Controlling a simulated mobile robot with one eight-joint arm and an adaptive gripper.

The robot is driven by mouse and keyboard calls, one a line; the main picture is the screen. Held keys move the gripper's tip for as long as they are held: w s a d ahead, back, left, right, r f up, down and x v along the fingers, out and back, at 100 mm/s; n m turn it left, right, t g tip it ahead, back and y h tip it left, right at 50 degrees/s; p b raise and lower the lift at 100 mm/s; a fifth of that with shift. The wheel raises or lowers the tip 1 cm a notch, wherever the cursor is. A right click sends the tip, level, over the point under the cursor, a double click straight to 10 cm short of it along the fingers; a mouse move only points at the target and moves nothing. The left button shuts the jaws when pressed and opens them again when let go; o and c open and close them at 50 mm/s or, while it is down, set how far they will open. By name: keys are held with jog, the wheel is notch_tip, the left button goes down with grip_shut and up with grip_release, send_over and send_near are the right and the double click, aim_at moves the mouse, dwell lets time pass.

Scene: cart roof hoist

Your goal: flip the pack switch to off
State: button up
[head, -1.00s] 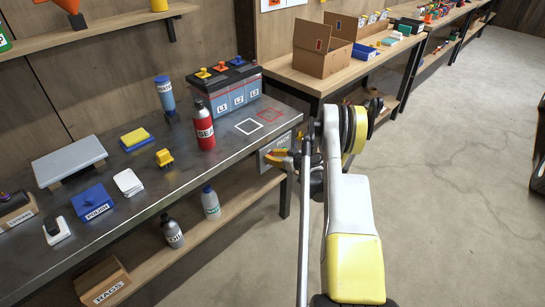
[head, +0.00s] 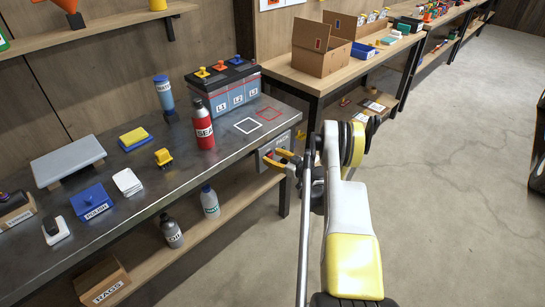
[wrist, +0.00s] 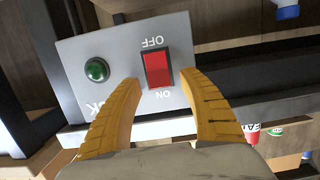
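The pack switch (wrist: 158,69) is a red rocker on a grey panel box (wrist: 75,50), seen upside down in the wrist view. Its OFF label (wrist: 153,41) is at the upper end and its ON label (wrist: 162,95) at the lower end. I cannot clearly tell which end is pressed in. A dark green round lamp (wrist: 97,70) sits left of it. My gripper (wrist: 160,74) is open, with its orange fingers apart on either side of the rocker and nothing between them. In the head view my gripper (head: 280,159) is at the panel box under the bench end, partly hiding it.
The metal bench (head: 205,165) ends just above the panel. A battery (head: 222,90) with colored knobs, a red SEAL bottle (head: 203,128) and other items stand on it. A lower wooden shelf (head: 235,195) runs below. Open floor (head: 450,190) lies to the right.

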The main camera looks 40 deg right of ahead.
aim_at(268, 136)
jog(key=shift+r, duration=0.1)
notch_tip(268, 136, up, 10)
jog(key=shift+f, duration=0.1)
dwell(0.4)
dwell(0.5)
